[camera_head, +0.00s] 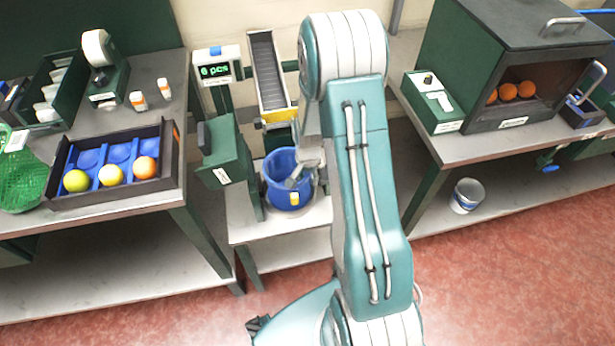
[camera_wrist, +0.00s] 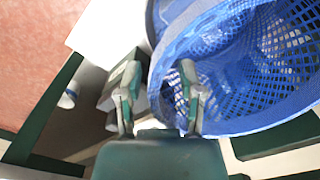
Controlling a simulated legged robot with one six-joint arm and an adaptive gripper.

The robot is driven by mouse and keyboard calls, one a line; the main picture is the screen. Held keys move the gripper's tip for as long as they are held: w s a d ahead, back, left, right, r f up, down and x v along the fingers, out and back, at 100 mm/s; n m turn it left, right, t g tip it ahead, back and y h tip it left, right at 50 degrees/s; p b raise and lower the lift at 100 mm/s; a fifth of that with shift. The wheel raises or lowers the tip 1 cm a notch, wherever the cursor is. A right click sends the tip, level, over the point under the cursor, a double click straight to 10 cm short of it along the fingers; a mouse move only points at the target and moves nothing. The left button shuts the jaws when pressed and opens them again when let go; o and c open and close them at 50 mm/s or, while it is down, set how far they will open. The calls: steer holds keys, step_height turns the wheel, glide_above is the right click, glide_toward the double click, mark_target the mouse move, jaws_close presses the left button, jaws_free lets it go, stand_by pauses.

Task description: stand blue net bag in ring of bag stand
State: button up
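The blue net bag (camera_wrist: 255,70) fills the right of the wrist view, its open mouth and mesh wall showing. In the head view a blue round container (camera_head: 277,188) with a yellow tag is on the low table below the chute; I cannot tell how much of it is net bag. My gripper (camera_wrist: 160,95) is open, with fingers apart. One finger is over the bag's mouth and the other is outside its rim. In the head view my gripper (camera_head: 300,175) is at the container's right side, partly hidden by my arm. The stand's ring cannot be made out clearly.
A green post unit (camera_head: 228,150) stands left of the container, and a chute (camera_head: 268,75) is behind it. A tray (camera_head: 105,190) with fruit is on the left table. A green box oven (camera_head: 510,80) is on the right table. A white bucket (camera_head: 467,195) is below.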

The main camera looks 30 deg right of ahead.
step_height(320, 180, up, 9)
stand_by(1.3)
